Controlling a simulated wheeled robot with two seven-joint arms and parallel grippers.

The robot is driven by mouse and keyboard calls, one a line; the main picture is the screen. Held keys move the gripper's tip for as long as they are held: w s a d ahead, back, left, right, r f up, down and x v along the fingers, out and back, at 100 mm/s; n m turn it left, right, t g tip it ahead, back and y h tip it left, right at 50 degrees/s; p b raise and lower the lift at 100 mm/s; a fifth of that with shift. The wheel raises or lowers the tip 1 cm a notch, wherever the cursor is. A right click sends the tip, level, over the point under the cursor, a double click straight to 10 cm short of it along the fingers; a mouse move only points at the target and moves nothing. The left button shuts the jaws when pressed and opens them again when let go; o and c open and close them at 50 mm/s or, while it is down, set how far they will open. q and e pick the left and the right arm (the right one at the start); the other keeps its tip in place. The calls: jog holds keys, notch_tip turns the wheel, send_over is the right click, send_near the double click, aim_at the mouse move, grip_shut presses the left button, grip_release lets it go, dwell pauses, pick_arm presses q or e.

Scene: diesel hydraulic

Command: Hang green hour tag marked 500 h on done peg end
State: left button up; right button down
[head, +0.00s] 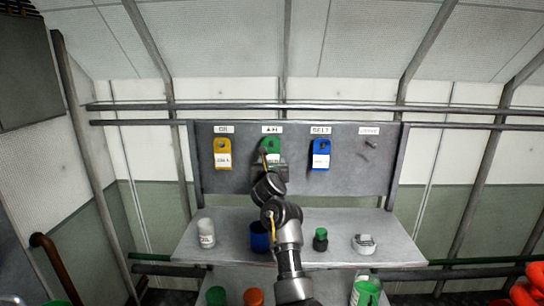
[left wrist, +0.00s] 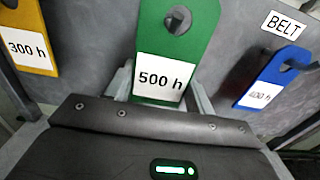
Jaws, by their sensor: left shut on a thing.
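The green hour tag (left wrist: 184,45) marked 500 h shows large in the left wrist view, upright, with a hole near its top. It also shows in the head view (head: 271,146), in front of the grey board under the second label from the left. My left gripper (head: 270,166) is shut on the lower part of the green tag. A bare peg (head: 371,143) sticks out at the board's right, under a label (head: 369,131) too small to read. My right gripper is not in view.
A yellow tag (head: 222,153) marked 300 h hangs left of the green one, and a blue tag (head: 321,154) hangs right. The shelf (head: 340,222) below holds a white bottle (head: 206,233), a blue cup (head: 259,238), a dark green-capped bottle (head: 320,239) and a white item (head: 363,244).

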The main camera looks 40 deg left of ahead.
pick_arm(q)
jog(key=shift+v, duration=1.45)
jog(key=shift+s+d+r, duration=0.1)
jog(key=shift+d, duration=0.05)
jog(key=shift+v, duration=2.5)
jog(key=shift+d, duration=0.2)
jog(key=shift+x, duration=2.9)
